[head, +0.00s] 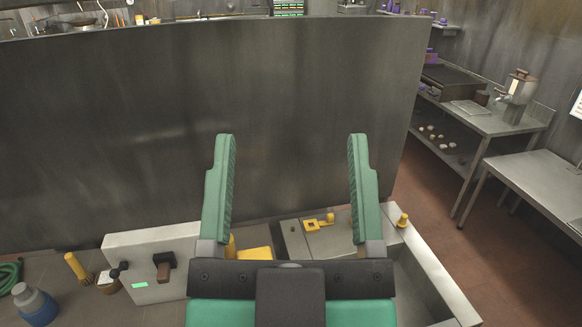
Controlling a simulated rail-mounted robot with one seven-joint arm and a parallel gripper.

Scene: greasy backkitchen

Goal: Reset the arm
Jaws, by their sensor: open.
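My gripper (289,150) is in the lower middle of the head view, with its two green fingers pointing up in the picture and spread wide apart. It is open, and nothing shows between the fingertips but the grey metal panel behind them. My gripper's dark palm and green body hide part of the equipment below it.
A large grey metal panel (130,130) fills the middle background. Below are a metal unit (440,280) with yellow fittings (318,222), a blue container (35,305) and a green hose (10,275). Steel tables (535,178) stand at right, with open red floor (435,195) beside them.

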